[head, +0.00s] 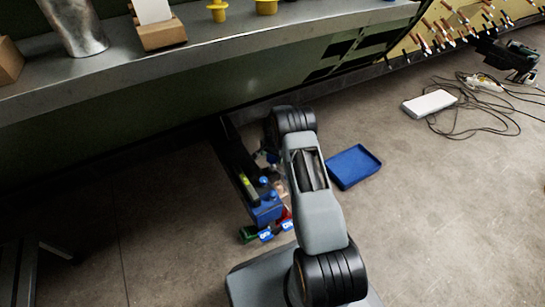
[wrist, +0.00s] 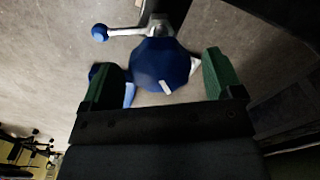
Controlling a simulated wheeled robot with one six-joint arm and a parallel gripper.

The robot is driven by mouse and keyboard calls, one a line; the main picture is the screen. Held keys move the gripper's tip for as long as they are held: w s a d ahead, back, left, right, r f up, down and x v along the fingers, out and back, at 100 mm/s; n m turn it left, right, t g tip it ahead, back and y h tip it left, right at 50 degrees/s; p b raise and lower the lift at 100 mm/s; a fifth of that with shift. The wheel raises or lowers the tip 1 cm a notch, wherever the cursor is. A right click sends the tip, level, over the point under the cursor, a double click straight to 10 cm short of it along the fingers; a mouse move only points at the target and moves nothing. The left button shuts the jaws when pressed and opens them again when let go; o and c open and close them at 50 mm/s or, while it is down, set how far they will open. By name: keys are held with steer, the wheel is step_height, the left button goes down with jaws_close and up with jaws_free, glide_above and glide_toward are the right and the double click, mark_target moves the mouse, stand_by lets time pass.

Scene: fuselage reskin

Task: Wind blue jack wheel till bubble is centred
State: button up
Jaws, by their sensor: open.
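The blue jack wheel (wrist: 152,60) is a many-sided blue disc with a white mark on its face. In the wrist view it sits between the two green fingers of my gripper (wrist: 160,72), which is open with a gap on each side. A metal arm with a blue ball knob (wrist: 100,32) extends left behind the wheel. In the head view, a yellow-green level vial (head: 246,182) lies on a dark beam beside a blue block (head: 268,211). The bubble is too small to make out. My arm hides much of the gripper area in that view.
A blue tray (head: 353,166) lies on the floor right of my arm. A white box (head: 429,103) and looped cables (head: 492,105) lie farther right. A long grey shelf (head: 215,30) with a green panel beneath runs across the back.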

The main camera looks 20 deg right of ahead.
step_height(320, 180, up, 13)
steer(key=p, duration=0.4)
stand_by(0.6)
